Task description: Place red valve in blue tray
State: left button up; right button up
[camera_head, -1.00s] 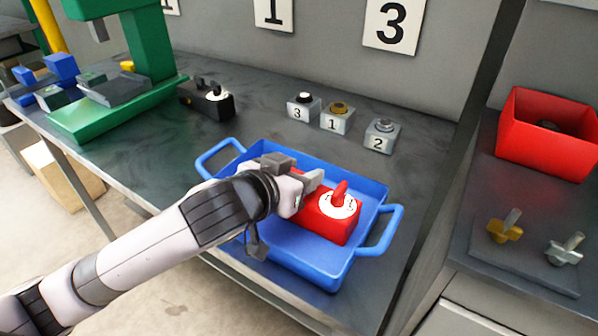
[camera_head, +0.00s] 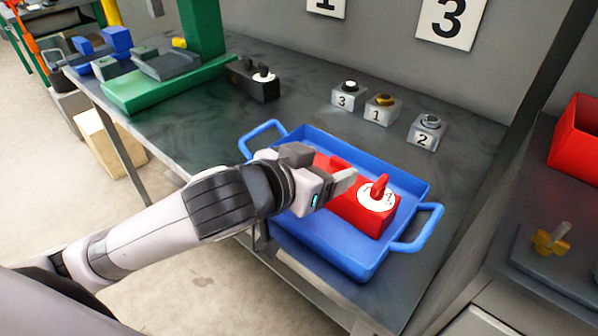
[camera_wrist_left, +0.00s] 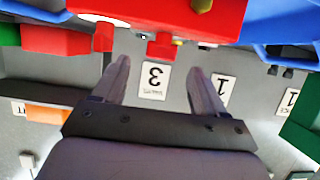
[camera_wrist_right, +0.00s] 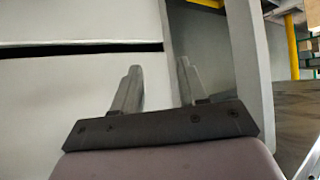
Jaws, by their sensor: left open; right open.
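The red valve (camera_head: 354,207), a red block with a white round dial and red handle, sits inside the blue tray (camera_head: 417,236), towards its right half. The tray has two loop handles and stands on the dark bench. My left gripper (camera_head: 343,184) reaches over the tray beside the valve. It is open, and its fingers hide part of the valve. In the left wrist view the red valve (camera_wrist_left: 205,18) lies beyond the spread fingertips (camera_wrist_left: 160,68), with nothing between them. My right gripper (camera_wrist_right: 158,70) shows only in its wrist view, open and empty.
A black valve-like block (camera_head: 252,82) and a green press (camera_head: 165,90) stand to the left. A red bin (camera_head: 577,140) is at right. Bare bench lies left of the tray.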

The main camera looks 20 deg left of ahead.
pick_arm(q)
jog(key=p+v, duration=0.4)
jog(key=v, duration=0.2)
jog(key=shift+s+a+r, duration=0.15)
jog(key=shift+s+a, duration=0.05)
jog(key=shift+s, duration=0.05)
dwell(0.4)
jog(key=s+a+f+n+g+y, duration=0.15)
jog(key=s+a+f+g, duration=0.3)
jog(key=s+f, duration=0.45)
jog(key=s+a+f+n+g+y, duration=0.1)
jog(key=s+a+f+g+y, duration=0.25)
jog(key=s+a+f, duration=0.55)
jog(key=w+d+f+t+h, duration=0.2)
jog(key=w+d+f+t, duration=0.3)
jog(key=w+f, duration=0.3)
notch_tip(320, 180, down, 3)
jog(key=shift+f+t, duration=0.15)
jog(key=shift+t, duration=0.25)
